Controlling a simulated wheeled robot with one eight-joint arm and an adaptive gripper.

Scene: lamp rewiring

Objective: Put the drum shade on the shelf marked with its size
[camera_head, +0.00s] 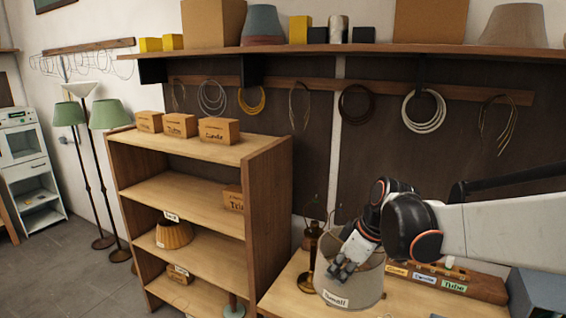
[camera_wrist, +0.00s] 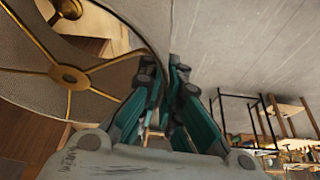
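The drum shade (camera_head: 362,278) is a grey-beige cylinder with a white tag that appears to read "Small". It is at the workbench in the head view. In the wrist view the inside of the shade (camera_wrist: 110,75) fills the left side, with brass spokes meeting at a hub. I cannot tell whether the shade touches the bench. The wooden shelf unit (camera_head: 265,185) stands left of the bench; its small tags are hard to read.
Boxes (camera_head: 218,131) line the unit's top. A pleated tan shade (camera_head: 176,234) sits on a lower shelf. A brass lamp base (camera_head: 311,255) stands between the unit and the drum shade. A rack with labelled blocks (camera_head: 480,285) lies right. Floor lamps (camera_head: 107,115) stand left.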

